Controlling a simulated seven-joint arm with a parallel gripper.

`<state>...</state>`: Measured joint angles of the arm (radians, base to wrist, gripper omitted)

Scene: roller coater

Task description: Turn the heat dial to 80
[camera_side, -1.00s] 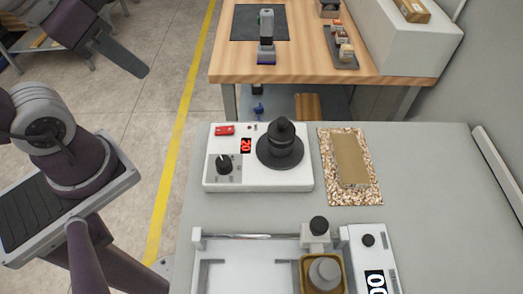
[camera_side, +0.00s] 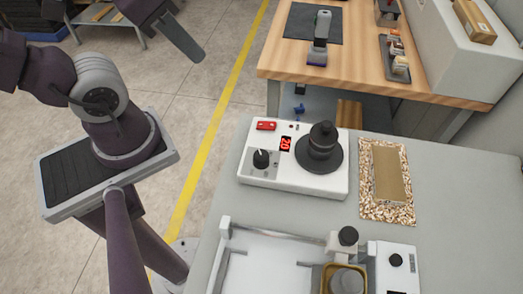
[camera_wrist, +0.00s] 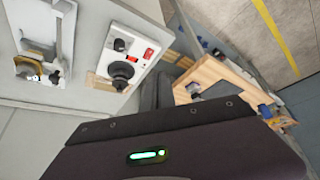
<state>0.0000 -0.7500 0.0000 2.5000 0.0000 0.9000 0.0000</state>
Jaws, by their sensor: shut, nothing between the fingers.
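The heat dial (camera_side: 261,158) is a black knob with a pale pointer mark, on the left part of a white hotplate unit (camera_side: 257,178). A small red-lit display (camera_side: 286,144) beside it appears to read 20. The dial also shows in the wrist view (camera_wrist: 119,45), as does the white unit (camera_wrist: 137,31). My gripper (camera_wrist: 157,92) shows as dark fingers at the middle of the wrist view, shut and empty. It is apart from the dial. In the side view my arm is at the upper left, well clear of the unit.
A black stepped piece (camera_side: 322,142) stands on the unit's right, and a red switch (camera_side: 266,126) sits at its back left. A speckled board (camera_side: 369,207) lies to the right. A white frame device (camera_side: 225,241) stands in front. A wooden bench (camera_side: 437,91) is behind.

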